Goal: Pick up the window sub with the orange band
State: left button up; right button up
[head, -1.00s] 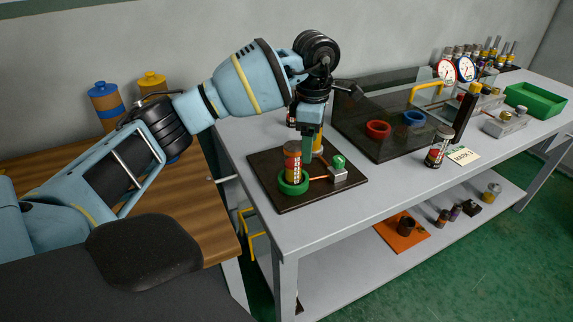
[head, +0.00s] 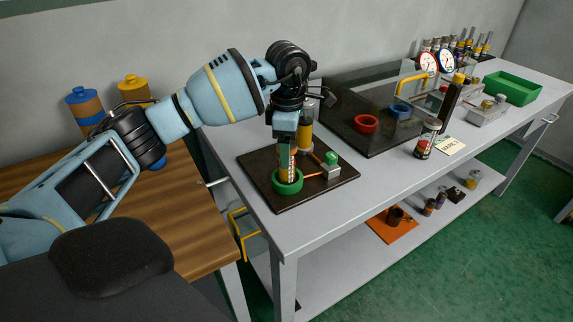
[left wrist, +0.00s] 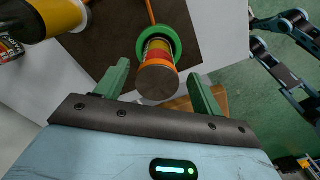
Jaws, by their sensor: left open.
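The window sub with the orange band (head: 286,166) stands upright in a green ring (head: 287,187) on a dark board. In the left wrist view the sub (left wrist: 157,66) shows its dark top end, an orange rim, red and yellow windows and another orange band near the green ring (left wrist: 170,29). My left gripper (head: 286,149) points down over the sub's upper part. In the left wrist view its two green fingers (left wrist: 158,88) are open, one on either side of the sub, with visible gaps. My right gripper is not in view in the head view.
A yellow-banded cylinder (head: 305,136) stands close behind the sub. A small block with a green knob (head: 332,160) sits to its right on the dark board (head: 262,156). Red (head: 366,123) and blue (head: 401,111) rings lie inside a clear-walled station farther right.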

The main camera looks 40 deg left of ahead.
pick_arm(q)
jog(key=shift+w+f, duration=0.1)
jog(key=shift+f, duration=2.45)
jog(key=shift+a, duration=0.1)
grip_shut()
jog(key=shift+w+r, duration=0.1)
jog(key=shift+r, duration=0.45)
jog(key=s+d+r, duration=0.4)
jog(key=s+d, duration=0.5)
jog(key=s, duration=0.4)
jog(key=shift+d, duration=0.35)
